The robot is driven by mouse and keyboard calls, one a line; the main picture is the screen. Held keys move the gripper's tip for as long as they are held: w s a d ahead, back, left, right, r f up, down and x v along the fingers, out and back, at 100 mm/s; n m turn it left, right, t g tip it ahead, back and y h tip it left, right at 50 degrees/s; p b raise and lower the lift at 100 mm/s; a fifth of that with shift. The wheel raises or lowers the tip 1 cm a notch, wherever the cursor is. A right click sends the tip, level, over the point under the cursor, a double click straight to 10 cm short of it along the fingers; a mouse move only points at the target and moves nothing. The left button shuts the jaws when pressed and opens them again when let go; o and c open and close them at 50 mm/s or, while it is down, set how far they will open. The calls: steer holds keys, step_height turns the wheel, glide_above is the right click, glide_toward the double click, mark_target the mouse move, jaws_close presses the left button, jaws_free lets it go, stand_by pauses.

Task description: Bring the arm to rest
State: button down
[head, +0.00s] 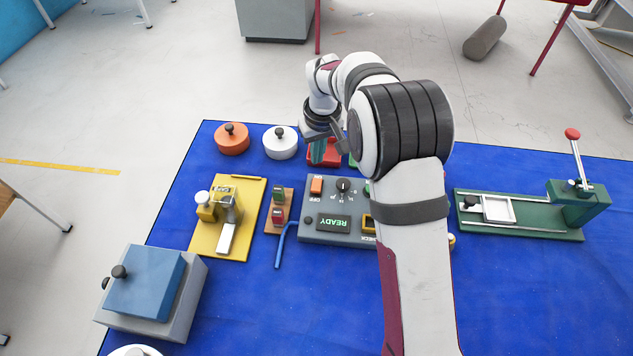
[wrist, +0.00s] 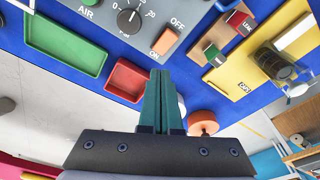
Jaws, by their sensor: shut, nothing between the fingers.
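My gripper (head: 322,150) hangs over the far edge of the blue mat (head: 320,285) in the head view, just in front of a red tray (head: 337,159). In the wrist view its two green fingers (wrist: 163,100) are pressed together with nothing between them. My arm reaches up from the bottom of the head view, bends at a dark joint, and hides part of the mat and the control box.
A grey control box (head: 330,222) reads READY. Around it are a yellow fixture (head: 243,240), orange (head: 232,146) and white (head: 280,150) knobbed discs, a blue hex key (head: 280,246), a grey-blue box (head: 150,285) and a green press (head: 520,222). A green tray (wrist: 65,42) shows in the wrist view.

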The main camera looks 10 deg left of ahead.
steer(key=s+d+r+m, duration=0.4)
steer(key=s+d+r, duration=0.3)
steer(key=s+r, duration=0.25)
steer(key=s+d+m+g, duration=0.1)
steer(key=s+d+m, duration=0.1)
steer(key=s, duration=1.1)
steer(key=s+d+m+y, duration=0.1)
steer(key=s+d+m, duration=0.2)
steer(key=s, duration=0.9)
steer(key=m, duration=0.2)
steer(key=shift+s+d+r+m+g, duration=0.3)
steer(key=shift+s+d+r+g, duration=0.05)
steer(key=shift+s+r+g, duration=0.05)
steer(key=c, duration=1.6)
jaws_free()
